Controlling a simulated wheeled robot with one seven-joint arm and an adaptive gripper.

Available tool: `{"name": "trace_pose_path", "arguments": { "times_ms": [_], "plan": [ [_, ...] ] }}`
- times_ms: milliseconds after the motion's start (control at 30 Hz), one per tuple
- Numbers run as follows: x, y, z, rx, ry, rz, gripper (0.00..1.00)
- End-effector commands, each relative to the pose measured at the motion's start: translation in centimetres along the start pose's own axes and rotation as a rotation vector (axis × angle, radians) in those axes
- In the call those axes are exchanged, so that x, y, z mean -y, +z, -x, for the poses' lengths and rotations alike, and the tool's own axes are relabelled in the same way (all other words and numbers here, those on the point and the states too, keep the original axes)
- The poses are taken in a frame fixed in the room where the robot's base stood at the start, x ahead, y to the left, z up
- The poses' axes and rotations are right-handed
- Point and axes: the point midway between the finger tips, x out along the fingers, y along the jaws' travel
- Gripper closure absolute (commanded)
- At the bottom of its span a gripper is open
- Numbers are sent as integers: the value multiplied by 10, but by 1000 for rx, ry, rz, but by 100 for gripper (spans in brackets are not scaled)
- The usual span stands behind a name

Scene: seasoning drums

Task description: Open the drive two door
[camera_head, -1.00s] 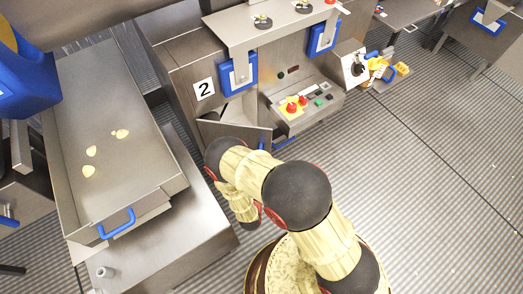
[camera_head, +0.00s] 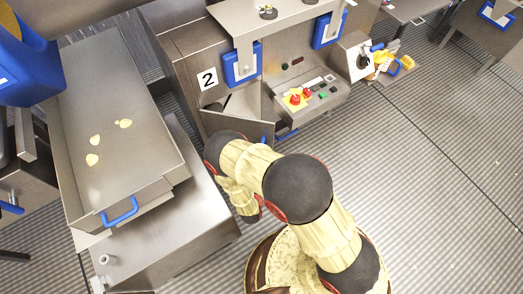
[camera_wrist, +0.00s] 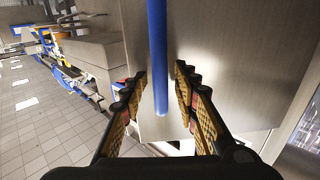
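The drive two door (camera_head: 240,118) is a grey metal panel low on the cabinet beside the "2" label (camera_head: 207,79). It stands partly open, with a dark gap above it. Its blue bar handle (camera_wrist: 157,55) runs down the middle of the wrist view; only a small blue part (camera_head: 264,132) shows in the head view. My gripper (camera_wrist: 159,78) has its two fingers apart, one on each side of the handle, with visible gaps. In the head view my own arm hides the gripper and the door's lower part.
A control panel (camera_head: 311,98) with red and green buttons juts out right of the door. A steel tray (camera_head: 75,185) with a blue handle stands at left above a steel ledge (camera_head: 185,235). Open striped floor (camera_head: 430,190) lies to the right.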

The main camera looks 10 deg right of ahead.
Motion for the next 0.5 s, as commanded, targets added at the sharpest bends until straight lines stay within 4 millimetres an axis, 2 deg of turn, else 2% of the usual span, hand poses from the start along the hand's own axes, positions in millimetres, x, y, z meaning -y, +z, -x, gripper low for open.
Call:
{"name": "trace_pose_path", "arguments": {
  "times_ms": [267, 500],
  "plan": [
    [0, -2, 0, 0, 0, -1, 70],
    [1, -26, 0, -1, 0, -2, 70]
  ]
}}
